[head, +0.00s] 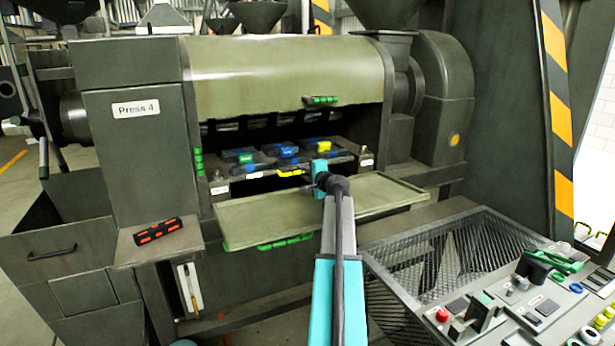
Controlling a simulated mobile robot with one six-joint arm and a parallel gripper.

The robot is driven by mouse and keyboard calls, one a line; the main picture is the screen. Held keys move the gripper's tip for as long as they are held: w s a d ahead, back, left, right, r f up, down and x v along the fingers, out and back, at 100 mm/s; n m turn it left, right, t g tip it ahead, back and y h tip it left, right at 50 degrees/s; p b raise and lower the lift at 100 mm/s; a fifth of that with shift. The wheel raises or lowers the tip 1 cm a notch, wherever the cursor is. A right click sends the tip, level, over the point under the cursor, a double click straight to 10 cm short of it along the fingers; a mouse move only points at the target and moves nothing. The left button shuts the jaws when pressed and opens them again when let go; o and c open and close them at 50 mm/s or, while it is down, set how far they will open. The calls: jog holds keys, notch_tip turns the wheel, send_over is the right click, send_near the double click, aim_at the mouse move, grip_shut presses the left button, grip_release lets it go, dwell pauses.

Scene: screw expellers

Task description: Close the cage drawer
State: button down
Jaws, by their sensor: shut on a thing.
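The press (136,165), labelled "Press 4", has its lower front flap (260,218) folded down. In the opening behind it is the cage drawer (345,157), a dark tray with blue, green and yellow blocks on top. A yellow handle (289,173) shows low on the drawer's front. My gripper (311,188) is at the drawer's front, over the handle's right end, and is shut on what looks like this handle. The fingertips are small and partly hidden by my wrist. How far the drawer stands out is hard to tell.
The flap, with a green handle (285,242) on its lower edge, lies under my arm. The upper cover (285,72) hangs above the opening. A mesh guard (420,262) and a control panel (545,310) stand at the right. An orange-black tool (158,230) lies on the left ledge.

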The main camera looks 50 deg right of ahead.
jog(key=shift+x, duration=0.9)
jog(key=shift+r, duration=0.35)
jog(key=shift+w+d, duration=0.1)
jog(key=c, duration=2.3)
grip_release()
jog(key=o, duration=0.5)
jog(key=shift+w+f, duration=0.1)
jog(key=shift+f, duration=0.05)
jog(key=shift+b+v, duration=0.85)
jog(key=shift+v, duration=6.15)
jog(key=shift+f, duration=0.1)
